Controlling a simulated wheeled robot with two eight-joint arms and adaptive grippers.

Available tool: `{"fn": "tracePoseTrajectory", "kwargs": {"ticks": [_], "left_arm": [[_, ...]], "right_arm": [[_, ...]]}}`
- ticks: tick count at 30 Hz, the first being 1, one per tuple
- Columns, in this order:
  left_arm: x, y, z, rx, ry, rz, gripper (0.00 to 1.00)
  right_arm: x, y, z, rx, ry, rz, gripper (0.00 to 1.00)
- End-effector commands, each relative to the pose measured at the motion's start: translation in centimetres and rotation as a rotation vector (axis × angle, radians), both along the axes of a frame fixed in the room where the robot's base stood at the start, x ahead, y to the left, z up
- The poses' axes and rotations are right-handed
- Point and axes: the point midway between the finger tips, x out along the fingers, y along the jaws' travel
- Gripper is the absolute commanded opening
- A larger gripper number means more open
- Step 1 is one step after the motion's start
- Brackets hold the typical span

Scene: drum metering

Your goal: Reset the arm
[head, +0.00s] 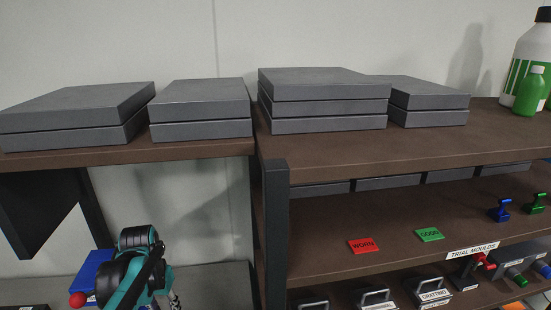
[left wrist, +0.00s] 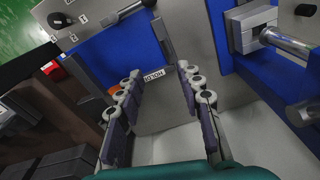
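My left gripper (left wrist: 160,80) shows in the left wrist view with its two jointed fingers spread apart. Nothing is held between them. Beyond the fingertips are a grey surface with a small white label (left wrist: 154,76) and a blue machine body (left wrist: 105,52). In the head view, a teal and black part of my left arm (head: 135,275) shows at the lower left, below the shelf level. Its fingers cannot be made out there. My right arm and gripper are in neither view.
Grey slabs (head: 322,104) lie stacked on the brown shelves (head: 420,140). A red card (head: 363,246) and a green card (head: 429,235) lie on the middle shelf. A black post (head: 275,230) stands right of my arm. A metal clamp-like block (left wrist: 250,28) is at the wrist view's upper right.

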Motion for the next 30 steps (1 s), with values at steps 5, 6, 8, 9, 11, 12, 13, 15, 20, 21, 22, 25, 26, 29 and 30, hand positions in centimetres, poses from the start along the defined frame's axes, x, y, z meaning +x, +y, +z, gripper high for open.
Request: {"fn": "tracePoseTrajectory", "kwargs": {"ticks": [5, 6, 8, 9, 11, 12, 13, 15, 20, 21, 22, 25, 26, 29, 30], "left_arm": [[-3.0, -5.3, 0.4, 0.03, -0.162, -0.019, 0.37], [-3.7, -6.4, 0.4, 0.034, -0.202, -0.022, 0.37], [-4.7, -7.9, 0.2, 0.035, -0.264, -0.027, 0.37], [-5.4, -8.9, 0.0, 0.034, -0.303, -0.03, 0.37], [-6.4, -10.2, -0.4, 0.029, -0.362, -0.033, 0.37], [-7.0, -10.9, -0.7, 0.024, -0.397, -0.035, 0.37], [-7.4, -11.5, -0.9, 0.02, -0.422, -0.037, 0.37], [-8.1, -12.4, -1.4, 0.01, -0.471, -0.039, 0.37], [-9.1, -13.6, -2.1, -0.007, -0.539, -0.042, 0.37], [-9.2, -13.8, -2.2, -0.009, -0.546, -0.041, 0.37], [-9.2, -13.8, -2.2, -0.011, -0.55, -0.041, 0.37], [-9.2, -13.9, -2.2, -0.012, -0.555, -0.041, 0.37], [-9.2, -13.9, -2.1, -0.012, -0.554, -0.041, 0.37], [-9.2, -13.9, -2.1, -0.012, -0.553, -0.041, 0.37], [-9.2, -13.9, -2.1, -0.012, -0.553, -0.041, 0.37]], "right_arm": [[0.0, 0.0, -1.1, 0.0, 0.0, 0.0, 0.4], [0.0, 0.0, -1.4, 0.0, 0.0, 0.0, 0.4], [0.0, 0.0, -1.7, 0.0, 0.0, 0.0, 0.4], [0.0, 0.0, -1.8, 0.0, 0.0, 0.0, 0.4], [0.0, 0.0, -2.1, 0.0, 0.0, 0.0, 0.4], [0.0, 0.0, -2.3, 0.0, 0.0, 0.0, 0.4], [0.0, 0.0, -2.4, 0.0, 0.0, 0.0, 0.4], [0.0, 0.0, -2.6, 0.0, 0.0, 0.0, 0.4], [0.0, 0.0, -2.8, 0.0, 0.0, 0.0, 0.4], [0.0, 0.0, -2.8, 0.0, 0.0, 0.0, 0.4], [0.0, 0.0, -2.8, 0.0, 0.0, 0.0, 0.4], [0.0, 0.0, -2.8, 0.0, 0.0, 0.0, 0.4], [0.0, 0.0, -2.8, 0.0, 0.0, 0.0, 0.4], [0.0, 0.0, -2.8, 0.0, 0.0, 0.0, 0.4], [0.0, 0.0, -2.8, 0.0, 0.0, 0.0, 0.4]]}}
